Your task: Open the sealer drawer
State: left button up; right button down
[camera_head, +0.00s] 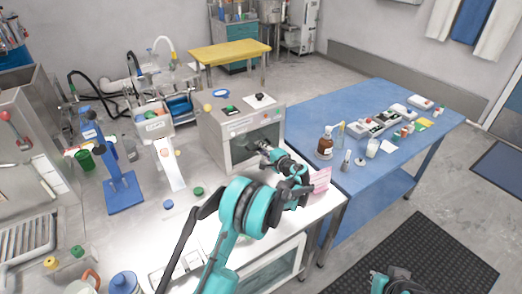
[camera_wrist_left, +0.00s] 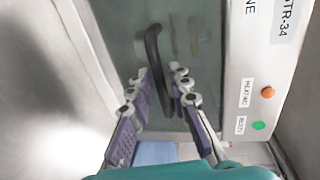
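The sealer (camera_head: 228,133) is a grey metal box on the steel bench, with a dark glass-like front. Its front panel (camera_wrist_left: 205,40) fills the middle of the left wrist view and bears a black curved handle (camera_wrist_left: 153,43). My left gripper (camera_head: 264,147) is at this front. In the left wrist view my left gripper (camera_wrist_left: 160,75) has its two purple-padded fingers apart, one on each side of the handle. Whether either pad touches the handle I cannot tell. The drawer front looks shut. A teal and dark part of my right arm shows at the lower right of the head view; its fingers are not clear.
An orange button (camera_wrist_left: 267,92) and a green button (camera_wrist_left: 258,125) sit on the sealer's pale side strip. A blue table (camera_head: 310,130) with bottles and small items stands to the right. A blue stand (camera_head: 123,192) is on the bench's left. Pink paper (camera_head: 321,181) lies near my left wrist.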

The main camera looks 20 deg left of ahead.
pick_arm(q)
grip_shut()
jog(key=shift+d, duration=0.1)
jog(key=f+b+v, duration=0.1)
jog(key=f+v, duration=0.1)
jog(key=v, duration=0.9)
jog(key=f+b+v, duration=0.1)
jog(key=f+v, duration=0.1)
jog(key=v, duration=0.9)
jog(key=shift+s+d, duration=0.35)
jog(key=shift+d, duration=0.05)
grip_release()
